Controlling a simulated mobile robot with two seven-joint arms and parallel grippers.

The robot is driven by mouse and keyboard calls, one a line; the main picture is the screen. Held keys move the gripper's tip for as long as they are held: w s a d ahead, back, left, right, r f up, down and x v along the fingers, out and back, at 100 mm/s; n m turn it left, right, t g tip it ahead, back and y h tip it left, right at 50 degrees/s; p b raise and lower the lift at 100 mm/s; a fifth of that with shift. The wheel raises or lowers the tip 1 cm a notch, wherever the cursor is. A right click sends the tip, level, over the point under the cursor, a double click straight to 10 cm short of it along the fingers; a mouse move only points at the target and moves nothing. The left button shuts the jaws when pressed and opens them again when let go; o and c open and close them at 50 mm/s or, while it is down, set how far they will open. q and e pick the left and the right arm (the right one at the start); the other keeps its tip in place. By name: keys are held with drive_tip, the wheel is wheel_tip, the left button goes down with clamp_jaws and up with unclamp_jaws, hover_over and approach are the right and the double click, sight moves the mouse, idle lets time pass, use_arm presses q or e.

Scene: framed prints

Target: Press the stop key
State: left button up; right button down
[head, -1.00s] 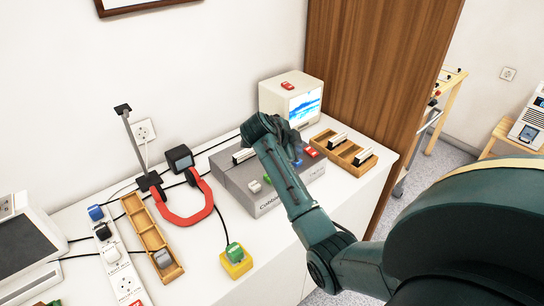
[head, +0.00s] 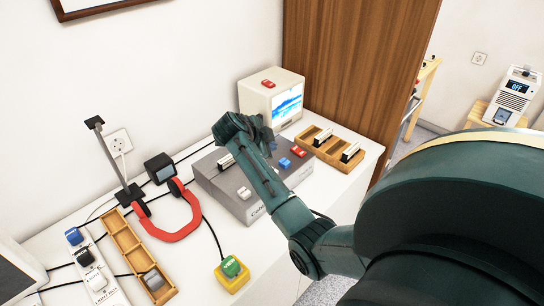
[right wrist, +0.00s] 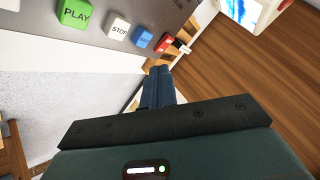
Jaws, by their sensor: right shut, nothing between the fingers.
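The grey player (head: 215,185) with a row of keys stands on the white bench. In the right wrist view the white stop key (right wrist: 118,27) lies between the green play key (right wrist: 75,12) and a blue key (right wrist: 143,38), with a red key (right wrist: 165,42) beyond. In the head view my right arm hides the stop key; the blue (head: 285,163) and red (head: 299,152) keys show past it. My right gripper (right wrist: 160,72) is shut and empty, above the player; its fingers appear apart from the stop key. My left gripper is out of view.
A small monitor (head: 256,100) and a wooden tray (head: 329,149) stand behind and right of the player. Red headphones (head: 178,236), a yellow box with a green button (head: 232,282), a power strip (head: 89,255) and cables lie left and in front.

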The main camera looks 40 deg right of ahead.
wheel_tip(320, 180, down, 6)
drive_tip(key=shift+b, duration=0.95)
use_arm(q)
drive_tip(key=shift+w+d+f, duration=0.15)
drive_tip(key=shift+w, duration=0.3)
use_arm(e)
drive_tip(key=shift+f, duration=0.3)
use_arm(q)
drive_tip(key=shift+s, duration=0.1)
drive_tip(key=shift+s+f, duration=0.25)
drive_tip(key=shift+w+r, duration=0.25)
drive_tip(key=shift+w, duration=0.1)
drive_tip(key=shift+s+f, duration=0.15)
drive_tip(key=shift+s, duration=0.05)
use_arm(e)
drive_tip(key=shift+f+b, duration=0.45)
drive_tip(key=shift+b, duration=0.15)
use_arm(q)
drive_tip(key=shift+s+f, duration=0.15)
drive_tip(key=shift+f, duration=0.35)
